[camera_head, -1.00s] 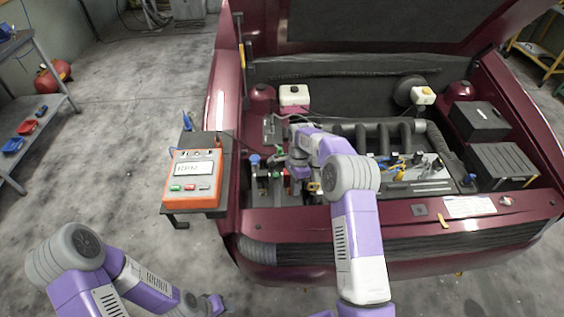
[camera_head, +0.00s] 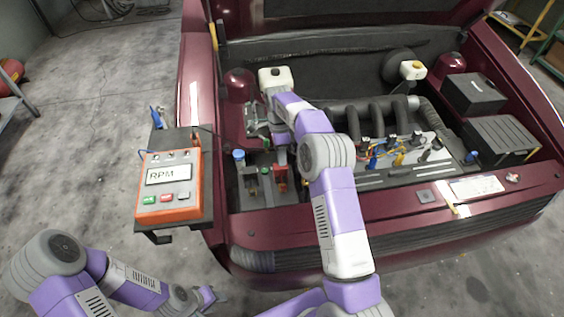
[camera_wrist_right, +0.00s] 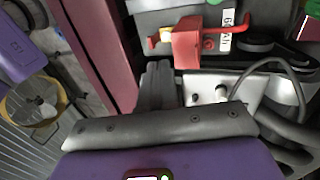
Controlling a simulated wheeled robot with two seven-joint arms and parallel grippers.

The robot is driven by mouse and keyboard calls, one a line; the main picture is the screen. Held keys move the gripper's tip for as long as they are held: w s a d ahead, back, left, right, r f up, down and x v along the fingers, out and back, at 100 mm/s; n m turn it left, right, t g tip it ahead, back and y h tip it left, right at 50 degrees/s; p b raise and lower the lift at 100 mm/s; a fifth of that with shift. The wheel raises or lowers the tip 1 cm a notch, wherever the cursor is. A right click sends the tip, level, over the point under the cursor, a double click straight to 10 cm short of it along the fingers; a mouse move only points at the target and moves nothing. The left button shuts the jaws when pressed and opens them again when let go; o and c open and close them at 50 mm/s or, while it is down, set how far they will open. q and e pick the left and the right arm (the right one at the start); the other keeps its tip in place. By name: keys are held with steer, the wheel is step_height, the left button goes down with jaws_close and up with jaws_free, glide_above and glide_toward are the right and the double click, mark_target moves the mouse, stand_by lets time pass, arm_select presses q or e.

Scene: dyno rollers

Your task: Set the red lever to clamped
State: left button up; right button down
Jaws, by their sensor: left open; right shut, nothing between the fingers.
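The red lever (camera_wrist_right: 235,27) shows at the top of the right wrist view, its thin red arm reaching right and up from a red block (camera_wrist_right: 187,44) beside a white label. In the head view the red part (camera_head: 281,178) sits near the front left of the engine bay. My right gripper (camera_head: 282,157) is shut and empty, just behind or above the red part. In the wrist view its dark fingers (camera_wrist_right: 158,85) are together, close to the block; I cannot tell whether they touch. My left gripper (camera_head: 208,298) is open and empty, low in front of the car.
An orange RPM tester (camera_head: 168,187) stands on a side shelf left of the car. A blue cap (camera_head: 239,155) and dark hoses (camera_head: 380,130) crowd the bay around my right gripper. The maroon front edge (camera_head: 400,212) runs under my right arm.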

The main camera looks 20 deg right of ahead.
mark_target(284, 189)
arm_select(q)
step_height(284, 189, down, 2)
steer(key=shift+b, duration=0.85)
arm_select(e)
steer(key=x, duration=0.8)
arm_select(q)
steer(key=shift+w+d+f, duration=0.1)
arm_select(e)
steer(key=shift+a, duration=0.2)
